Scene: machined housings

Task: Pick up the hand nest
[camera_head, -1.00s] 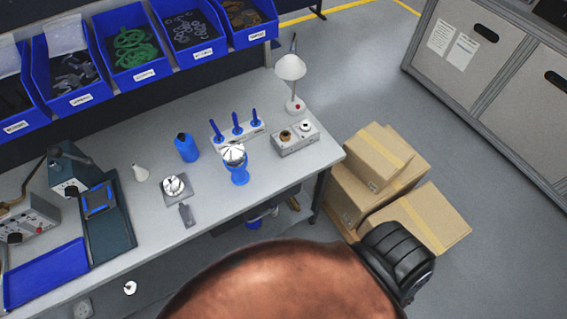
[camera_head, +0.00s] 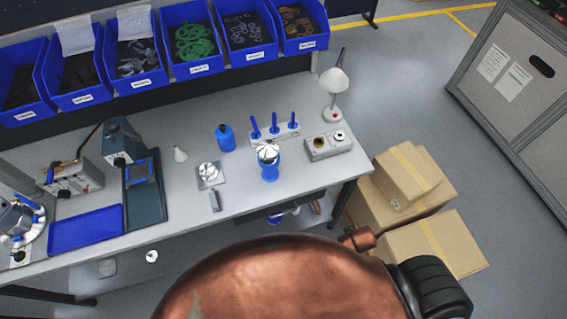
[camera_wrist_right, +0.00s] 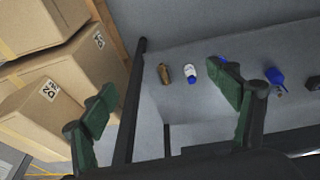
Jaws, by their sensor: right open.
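I cannot tell for certain which thing is the hand nest. A blue stand (camera_head: 269,172) near the bench's front edge holds a shiny metal part (camera_head: 268,152). To its left, a flat grey plate (camera_head: 216,183) carries another silver part (camera_head: 208,169). My right gripper (camera_wrist_right: 165,85) is open and empty in the right wrist view, its two green fingers wide apart, near the cartons and a dark post. It is apart from the bench-top things. My left gripper is not in view.
Blue bins (camera_head: 193,40) line the bench's back. A blue bottle (camera_head: 225,138), blue-handled tools (camera_head: 274,127), a grey box (camera_head: 328,146) and a lamp (camera_head: 334,90) stand near the stand. Cartons (camera_head: 430,245) stack at the right. Small items, including a brown one (camera_wrist_right: 163,74), show beyond the gripper.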

